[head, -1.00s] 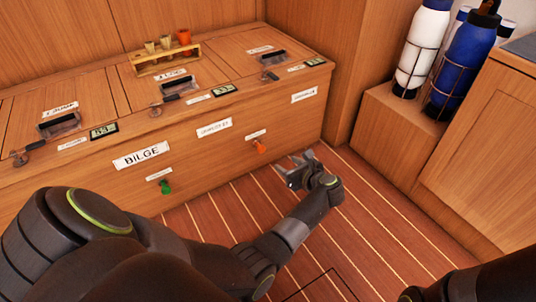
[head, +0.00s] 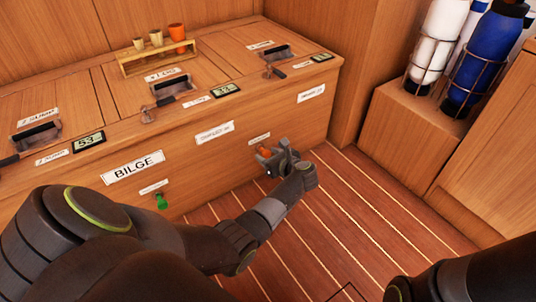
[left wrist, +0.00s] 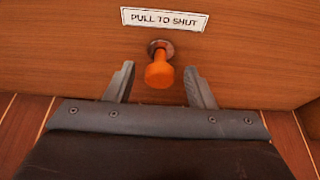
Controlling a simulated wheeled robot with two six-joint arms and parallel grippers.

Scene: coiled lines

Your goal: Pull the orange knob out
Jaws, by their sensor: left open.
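The orange knob (left wrist: 159,72) sticks out from the wooden front panel, below a label (left wrist: 164,19) reading PULL TO SHUT. In the head view the orange knob (head: 264,151) is partly hidden by my left gripper (head: 268,160). In the left wrist view my left gripper (left wrist: 160,88) is open. Its two fingers stand on either side of the knob, with a gap on each side and nothing held. My right gripper is not in view.
A green knob (head: 161,201) sits further left on the same panel, below the BILGE label (head: 133,167). A wooden rack (head: 160,57) with small cups stands on the locker top. Caged bottles (head: 487,58) stand at the right. The striped floor (head: 330,225) is clear.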

